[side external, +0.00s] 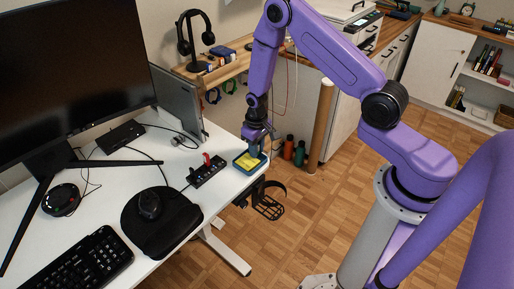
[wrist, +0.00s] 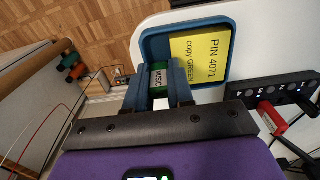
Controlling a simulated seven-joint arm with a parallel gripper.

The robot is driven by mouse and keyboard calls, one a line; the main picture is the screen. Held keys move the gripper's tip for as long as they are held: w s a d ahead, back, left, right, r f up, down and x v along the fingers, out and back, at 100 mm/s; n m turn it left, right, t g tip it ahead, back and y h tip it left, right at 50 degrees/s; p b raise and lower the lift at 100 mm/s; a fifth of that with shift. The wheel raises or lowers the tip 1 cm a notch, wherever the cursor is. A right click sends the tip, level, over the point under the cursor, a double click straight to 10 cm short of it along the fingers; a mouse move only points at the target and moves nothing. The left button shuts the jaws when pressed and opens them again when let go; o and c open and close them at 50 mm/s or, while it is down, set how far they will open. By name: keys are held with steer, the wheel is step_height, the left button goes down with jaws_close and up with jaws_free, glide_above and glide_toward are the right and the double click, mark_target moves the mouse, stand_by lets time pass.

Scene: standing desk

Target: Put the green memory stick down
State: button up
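My gripper (wrist: 158,72) points down over the blue tray (side external: 238,167) at the desk's far right corner. The stick is at the left part of the tray (wrist: 187,28), beside a yellow note (wrist: 208,55) reading "PIN 4071 copy GREEN". I cannot tell whether the stick touches the tray floor. In the side view my gripper (side external: 255,149) hides the stick.
A black hub (side external: 208,172) with a red stick (side external: 207,159) plugged in stands close to the tray. The desk edge (wrist: 138,28) runs just beyond the tray. A laptop (side external: 180,100), mouse (side external: 149,204) and keyboard (side external: 80,266) are farther off.

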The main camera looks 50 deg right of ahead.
steer(key=o, duration=0.3)
steer(key=shift+f, duration=0.5)
steer(key=shift+o, duration=0.3)
steer(key=shift+r, duration=0.1)
steer(key=shift+w+r, duration=0.1)
steer(key=shift+r, duration=0.5)
step_height(320, 180, up, 12)
steer(key=s+a+r+n, duration=0.3)
steer(key=s+a+r, duration=0.2)
steer(key=a, duration=0.1)
steer(key=s+r+n, duration=0.4)
steer(key=s+r, duration=0.1)
steer(key=s, duration=0.7)
steer(key=s+a+r+n, duration=0.1)
steer(key=s+r+n, duration=0.4)
steer(key=s, duration=0.8)
steer(key=shift+a+n, duration=0.3)
steer(key=shift+r, duration=0.1)
